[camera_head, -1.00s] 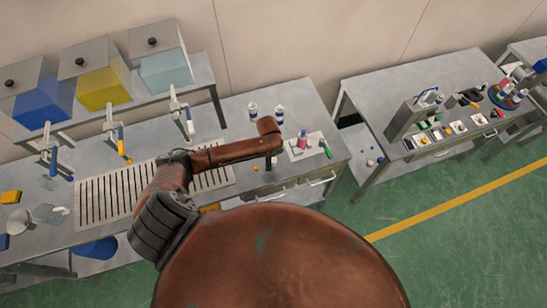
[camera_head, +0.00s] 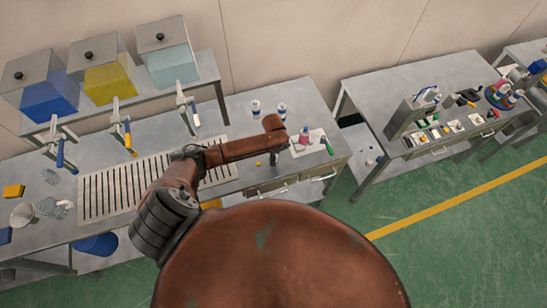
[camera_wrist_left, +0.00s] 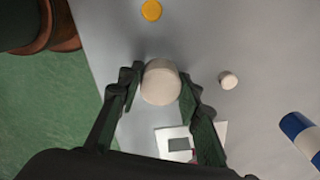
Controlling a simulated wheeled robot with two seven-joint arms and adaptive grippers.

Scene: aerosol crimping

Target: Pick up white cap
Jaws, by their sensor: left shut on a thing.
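A white cap (camera_wrist_left: 160,84) sits between the fingers of my left gripper (camera_wrist_left: 158,88) in the left wrist view. The fingers touch or nearly touch its two sides, and the gripper is shut on it above the grey table (camera_wrist_left: 115,30). A second, smaller white cap (camera_wrist_left: 228,80) lies on the table to the right, apart from the gripper. My right gripper is not in view.
A yellow cap (camera_wrist_left: 151,10) lies beyond the held cap. A blue and white can (camera_wrist_left: 302,134) and a white board (camera_wrist_left: 166,138) are nearby. In the head view a slotted grate (camera_head: 118,195) and hand-levered dispensers (camera_head: 122,125) stand left. The table's edge is close to the gripper.

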